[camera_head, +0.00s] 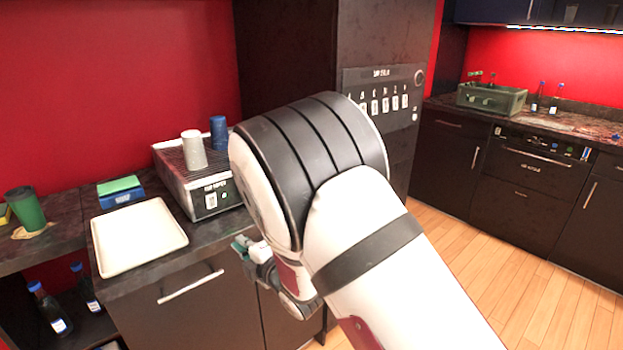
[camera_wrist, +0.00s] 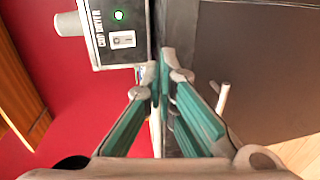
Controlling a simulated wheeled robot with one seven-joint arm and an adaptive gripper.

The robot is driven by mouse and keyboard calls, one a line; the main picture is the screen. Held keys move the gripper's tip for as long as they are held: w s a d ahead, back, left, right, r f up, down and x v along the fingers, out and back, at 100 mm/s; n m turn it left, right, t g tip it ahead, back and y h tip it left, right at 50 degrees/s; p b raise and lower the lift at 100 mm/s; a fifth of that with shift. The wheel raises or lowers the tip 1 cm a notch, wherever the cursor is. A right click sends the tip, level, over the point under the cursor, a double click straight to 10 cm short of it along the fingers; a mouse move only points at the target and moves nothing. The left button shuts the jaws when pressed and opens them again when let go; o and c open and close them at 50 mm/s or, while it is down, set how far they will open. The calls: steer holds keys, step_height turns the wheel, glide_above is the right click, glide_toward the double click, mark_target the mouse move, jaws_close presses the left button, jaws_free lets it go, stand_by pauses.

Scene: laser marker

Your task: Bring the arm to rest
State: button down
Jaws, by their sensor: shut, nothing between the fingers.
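My gripper (camera_wrist: 164,72) shows in the wrist view with its teal-padded fingers meeting at the tips, shut and empty. In the head view my gripper (camera_head: 240,245) is small and partly hidden behind my white and black arm, in front of the counter edge. My arm is bent, and its large joint fills the middle of the head view. The cup dryer (camera_head: 195,180) stands on the counter to the left of my arm. Its front panel (camera_wrist: 118,38) with a green light lies beyond the fingertips in the wrist view.
A white tray (camera_head: 138,262) lies on the counter near the front edge. A grey cup (camera_head: 194,150) and a blue cup (camera_head: 218,134) stand on the dryer. A green cup (camera_head: 26,211) stands at the far left. Wooden floor (camera_head: 480,255) is open at right.

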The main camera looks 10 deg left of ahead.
steer(key=w+d+r+m+t+h, duration=0.1)
steer(key=w+d+r+m+h, duration=0.25)
steer(key=d+r, duration=0.35)
steer(key=s+d+r+m+g+h+p, duration=0.1)
steer(key=s+d+r+m+h, duration=0.1)
steer(key=d+r+m, duration=0.35)
steer(key=s+d+r+m+h, duration=0.2)
steer(key=d, duration=0.7)
steer(key=s+d+r+m+g+h+p, duration=0.15)
steer(key=d+r+m, duration=0.25)
steer(key=d, duration=0.4)
steer(key=s+d+r+m+g+h, duration=0.1)
steer(key=s+d+r+m, duration=0.15)
steer(key=s+d, duration=0.3)
steer(key=s+d+r+m+h, duration=0.1)
steer(key=s+d+m, duration=0.35)
steer(key=s, duration=0.25)
steer(key=s+d+m+g, duration=0.2)
steer(key=s+d, duration=0.1)
steer(key=s, duration=0.7)
steer(key=s+d+m+g+h+p, duration=0.1)
steer(key=s+d+m+g, duration=0.1)
steer(key=s, duration=0.8)
steer(key=shift+d+m, duration=0.45)
steer(key=shift+m, duration=0.35)
